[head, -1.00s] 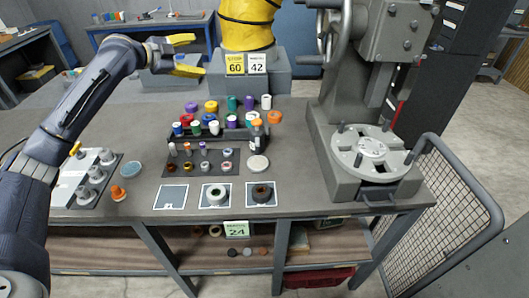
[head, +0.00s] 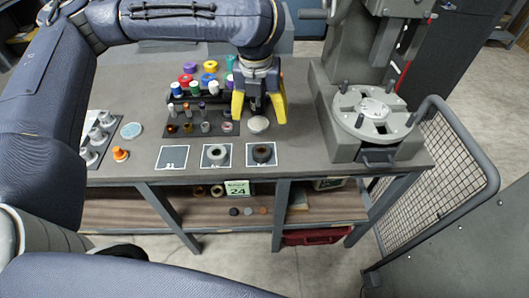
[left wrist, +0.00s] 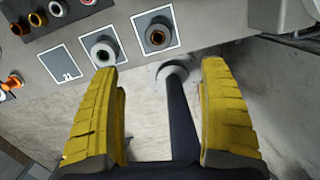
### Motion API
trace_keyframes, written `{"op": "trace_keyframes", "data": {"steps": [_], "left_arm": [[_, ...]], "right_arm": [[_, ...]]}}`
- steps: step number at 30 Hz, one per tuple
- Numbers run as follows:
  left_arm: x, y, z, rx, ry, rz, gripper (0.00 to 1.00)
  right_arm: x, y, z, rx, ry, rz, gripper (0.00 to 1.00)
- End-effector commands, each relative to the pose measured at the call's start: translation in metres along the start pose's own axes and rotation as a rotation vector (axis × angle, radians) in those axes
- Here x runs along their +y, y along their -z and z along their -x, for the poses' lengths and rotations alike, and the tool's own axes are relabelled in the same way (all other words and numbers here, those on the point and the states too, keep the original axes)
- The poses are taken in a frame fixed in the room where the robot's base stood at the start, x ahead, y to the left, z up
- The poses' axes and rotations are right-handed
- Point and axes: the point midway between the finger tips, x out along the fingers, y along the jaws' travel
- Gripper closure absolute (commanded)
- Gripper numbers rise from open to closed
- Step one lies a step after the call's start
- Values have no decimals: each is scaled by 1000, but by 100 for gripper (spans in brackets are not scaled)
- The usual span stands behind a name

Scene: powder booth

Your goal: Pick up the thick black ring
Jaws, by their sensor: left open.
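The thick black ring (head: 262,153) lies flat on the rightmost white-framed square at the bench's front edge. It also shows in the left wrist view (left wrist: 157,38), above and between my fingers, and looks dark with a brownish inside. My left gripper (head: 258,118) points down with its yellow fingers spread, behind the ring and above the bench, apart from it. In the left wrist view the left gripper's fingers (left wrist: 160,110) are wide apart with nothing held between them. My right gripper is not in view.
A thick white ring (head: 216,153) lies on the square to the left, and an empty square (head: 172,157) is beyond it. A rack of coloured spools (head: 195,88) stands behind. A grey press (head: 370,112) stands close on the right.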

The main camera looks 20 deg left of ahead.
Motion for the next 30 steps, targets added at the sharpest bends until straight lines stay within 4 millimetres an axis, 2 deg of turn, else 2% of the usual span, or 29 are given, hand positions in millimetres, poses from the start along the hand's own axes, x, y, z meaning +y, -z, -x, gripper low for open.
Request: {"op": "trace_keyframes", "data": {"steps": [5,21,30], "left_arm": [[4,4,-15,5,-20,-19,22],[4,4,-94,5,-17,-16,22],[4,2,-119,1,-16,-16,22]], "right_arm": [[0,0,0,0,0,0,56],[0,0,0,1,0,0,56],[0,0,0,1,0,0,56]]}}
